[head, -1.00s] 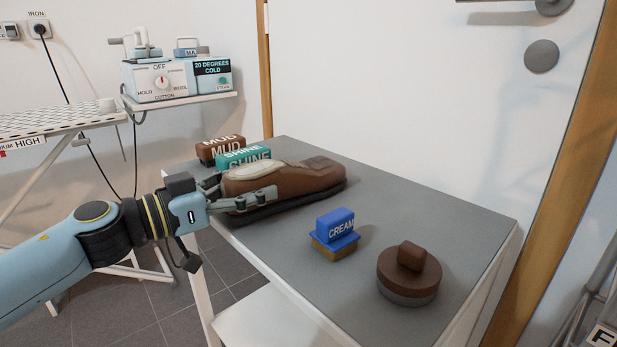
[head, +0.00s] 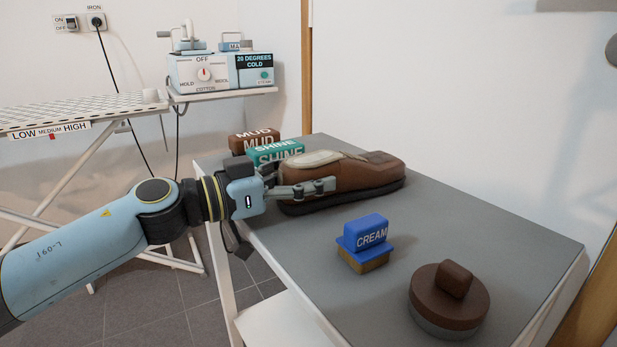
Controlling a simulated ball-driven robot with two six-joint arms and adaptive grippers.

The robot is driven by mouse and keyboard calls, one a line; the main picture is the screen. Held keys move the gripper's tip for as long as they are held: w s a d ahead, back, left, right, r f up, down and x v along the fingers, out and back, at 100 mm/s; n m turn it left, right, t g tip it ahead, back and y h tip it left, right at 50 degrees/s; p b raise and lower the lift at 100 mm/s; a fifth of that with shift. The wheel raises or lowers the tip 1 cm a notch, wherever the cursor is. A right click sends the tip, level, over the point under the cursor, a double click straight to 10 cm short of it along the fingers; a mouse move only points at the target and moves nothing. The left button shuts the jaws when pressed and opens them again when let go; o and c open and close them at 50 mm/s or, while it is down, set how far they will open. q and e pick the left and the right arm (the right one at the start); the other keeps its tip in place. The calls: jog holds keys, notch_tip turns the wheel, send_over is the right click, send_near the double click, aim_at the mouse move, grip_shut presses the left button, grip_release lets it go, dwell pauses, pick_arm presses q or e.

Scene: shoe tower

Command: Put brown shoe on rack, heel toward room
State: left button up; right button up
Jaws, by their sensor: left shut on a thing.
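The brown shoe (head: 355,178) has a beige tongue and a dark sole. It lies upright on or just above the grey table top (head: 480,215), near its left edge; I cannot tell if the sole touches. My left gripper (head: 318,187) reaches in from the left and is shut on the shoe's left end, one finger along its near side. The far finger is mostly hidden. My right gripper is not in view. The rack is not clearly in view.
Behind the shoe stand a brown MUD brush (head: 254,142) and a teal SHINE brush (head: 275,153). A blue CREAM brush (head: 365,238) and a round brown brush (head: 449,297) stand in front. An ironing board (head: 80,112) is at left.

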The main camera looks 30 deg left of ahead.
pick_arm(q)
jog(key=shift+f, duration=0.15)
jog(key=o, duration=1.6)
jog(key=shift+o, duration=0.2)
